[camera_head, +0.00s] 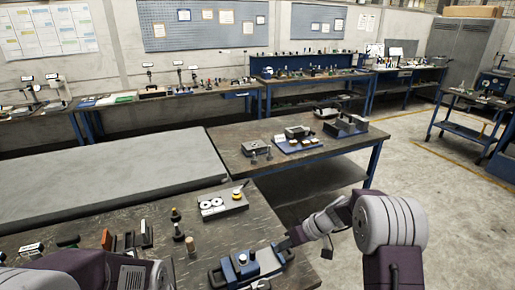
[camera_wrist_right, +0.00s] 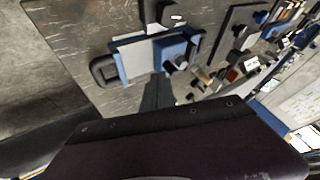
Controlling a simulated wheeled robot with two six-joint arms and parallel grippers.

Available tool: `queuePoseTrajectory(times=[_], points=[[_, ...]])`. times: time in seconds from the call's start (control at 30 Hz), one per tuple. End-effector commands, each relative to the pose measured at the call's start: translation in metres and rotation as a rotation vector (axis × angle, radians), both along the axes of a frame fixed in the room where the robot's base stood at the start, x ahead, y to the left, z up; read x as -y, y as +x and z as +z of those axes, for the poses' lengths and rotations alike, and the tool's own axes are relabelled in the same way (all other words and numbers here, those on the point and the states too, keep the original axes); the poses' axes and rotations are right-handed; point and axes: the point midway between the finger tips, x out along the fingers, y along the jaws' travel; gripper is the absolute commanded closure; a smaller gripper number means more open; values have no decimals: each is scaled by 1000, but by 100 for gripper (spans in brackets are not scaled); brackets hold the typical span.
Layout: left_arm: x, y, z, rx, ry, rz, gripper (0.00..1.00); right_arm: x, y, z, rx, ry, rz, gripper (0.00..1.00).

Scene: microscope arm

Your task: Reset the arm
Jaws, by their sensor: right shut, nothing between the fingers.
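A blue-and-grey device (camera_head: 262,262) with black handles at its ends lies on the dark worktable, near the bottom of the head view. It also shows in the right wrist view (camera_wrist_right: 135,58), with a blue block and a knob on one side. I cannot tell which part of it is the arm. My right gripper (camera_head: 288,243) is at the device's right end, close to a handle; I cannot tell whether they touch. In the wrist view its dark fingers (camera_wrist_right: 157,92) are together and empty, pointing at the device. My left arm shows at the lower left, but its gripper does not.
A grey box with round parts (camera_head: 222,203), dark knobbed pieces (camera_head: 178,232) and a row of tools (camera_head: 127,240) stand left of and behind the device. A bare grey slab (camera_head: 100,185) lies behind. Another table (camera_head: 240,160) holds more instruments.

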Motion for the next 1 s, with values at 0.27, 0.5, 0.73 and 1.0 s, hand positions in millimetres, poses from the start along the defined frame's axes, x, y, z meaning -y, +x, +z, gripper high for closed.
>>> queuePoseTrajectory(times=[0.27, 0.5, 0.73, 1.0], points=[[0, 0, 0, 0, 0, 0, 64, 3, -138, 37, -71, -308, 71, 100], [0, 0, 0, 0, 0, 0, 64, 64, -223, -1, -253, -525, -308, 100], [0, 0, 0, 0, 0, 0, 64, 70, -216, -2, -284, -498, -529, 100], [0, 0, 0, 0, 0, 0, 64, 70, -216, -2, -287, -497, -533, 100]])
